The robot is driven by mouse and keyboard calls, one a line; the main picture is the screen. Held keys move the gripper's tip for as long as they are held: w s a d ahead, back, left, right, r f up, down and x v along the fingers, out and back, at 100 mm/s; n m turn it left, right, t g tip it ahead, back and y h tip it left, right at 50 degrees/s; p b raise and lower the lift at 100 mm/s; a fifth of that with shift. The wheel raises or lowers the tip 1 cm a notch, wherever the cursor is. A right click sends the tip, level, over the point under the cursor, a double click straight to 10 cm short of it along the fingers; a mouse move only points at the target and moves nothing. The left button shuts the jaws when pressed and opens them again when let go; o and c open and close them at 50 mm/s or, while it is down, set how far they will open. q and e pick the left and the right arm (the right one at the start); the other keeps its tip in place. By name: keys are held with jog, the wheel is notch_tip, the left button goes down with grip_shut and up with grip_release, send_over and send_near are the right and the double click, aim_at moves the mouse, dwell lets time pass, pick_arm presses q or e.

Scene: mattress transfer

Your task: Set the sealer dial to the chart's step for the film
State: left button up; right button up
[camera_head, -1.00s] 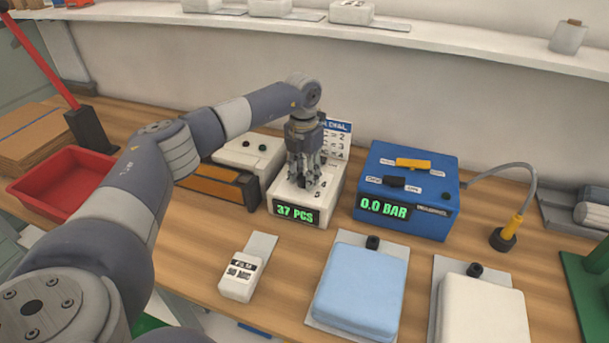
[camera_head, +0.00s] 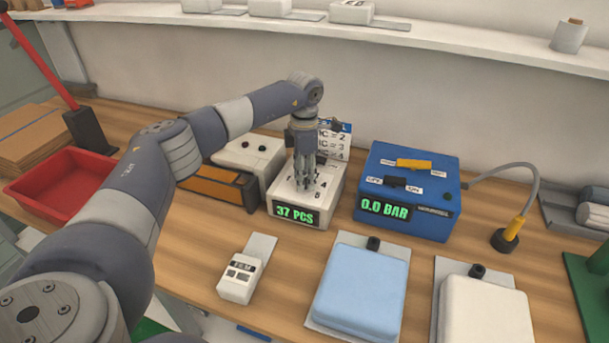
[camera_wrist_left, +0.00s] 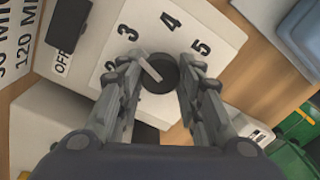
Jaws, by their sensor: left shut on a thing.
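The white sealer box (camera_head: 334,186) with a green "37 PCS" readout stands mid-bench. My left gripper (camera_head: 305,183) points down over its top. In the left wrist view its fingers (camera_wrist_left: 156,88) are shut on the round black dial (camera_wrist_left: 157,76), one on each side. The dial's pale pointer line aims up-left, close to the printed 3; 4 and 5 also show, and a 2 is partly hidden. The chart (camera_head: 336,138) stands behind the box, partly covered by my gripper; lines ending 2, 3 and 4 show. The film pack (camera_head: 240,281) lies in front; its small print is unreadable. My right gripper is out of view.
A blue box (camera_head: 440,185) reading "0.0 BAR" stands right of the sealer. A light blue pad (camera_head: 363,285) and a white pad (camera_head: 486,315) lie in front. A red tray (camera_head: 60,180) is at left. Bare bench lies between film pack and sealer.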

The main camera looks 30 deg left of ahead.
pick_arm(q)
jog(key=shift+r+m, duration=0.1)
jog(key=shift+m, duration=0.3)
jog(key=shift+w, duration=0.1)
jog(key=o, duration=1.1)
notch_tip(320, 180, up, 12)
jog(key=shift+a+f, duration=0.1)
